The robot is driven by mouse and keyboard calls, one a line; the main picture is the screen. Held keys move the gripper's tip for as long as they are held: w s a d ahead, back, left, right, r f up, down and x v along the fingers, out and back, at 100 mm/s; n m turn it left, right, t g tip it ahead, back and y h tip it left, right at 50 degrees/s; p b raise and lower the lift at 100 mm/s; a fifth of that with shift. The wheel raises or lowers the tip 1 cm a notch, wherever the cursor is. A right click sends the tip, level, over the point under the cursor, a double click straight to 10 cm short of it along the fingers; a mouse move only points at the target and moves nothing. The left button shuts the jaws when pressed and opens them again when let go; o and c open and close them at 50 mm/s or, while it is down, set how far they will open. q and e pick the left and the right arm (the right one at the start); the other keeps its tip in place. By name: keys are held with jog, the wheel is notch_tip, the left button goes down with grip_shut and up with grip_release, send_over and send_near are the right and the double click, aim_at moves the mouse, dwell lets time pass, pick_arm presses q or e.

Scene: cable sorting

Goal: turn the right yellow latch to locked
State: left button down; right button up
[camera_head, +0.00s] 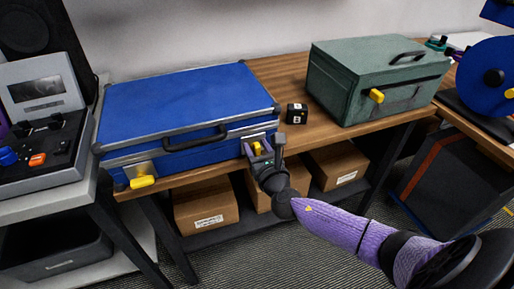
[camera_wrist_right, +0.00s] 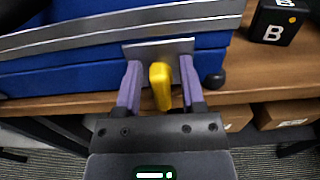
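The blue case (camera_head: 180,105) lies shut on the wooden table, with silver edges and a black handle. Its right yellow latch (camera_head: 257,149) sits on a metal plate at the front right. In the right wrist view the latch (camera_wrist_right: 160,86) points toward my wrist, between the fingers. My right gripper (camera_head: 262,148) is open around it, one purple finger on each side, and the right wrist view (camera_wrist_right: 160,85) shows small gaps. The left yellow latch (camera_head: 143,182) lies roughly sideways on its plate at the front left. My left gripper is not in view.
A black cube (camera_head: 297,113) marked B stands just right of the case. A green toolbox (camera_head: 375,80) with a yellow latch stands farther right. Cardboard boxes (camera_head: 206,205) sit on the shelf below. A grey case (camera_head: 42,130) is at the left.

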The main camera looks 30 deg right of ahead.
grip_shut()
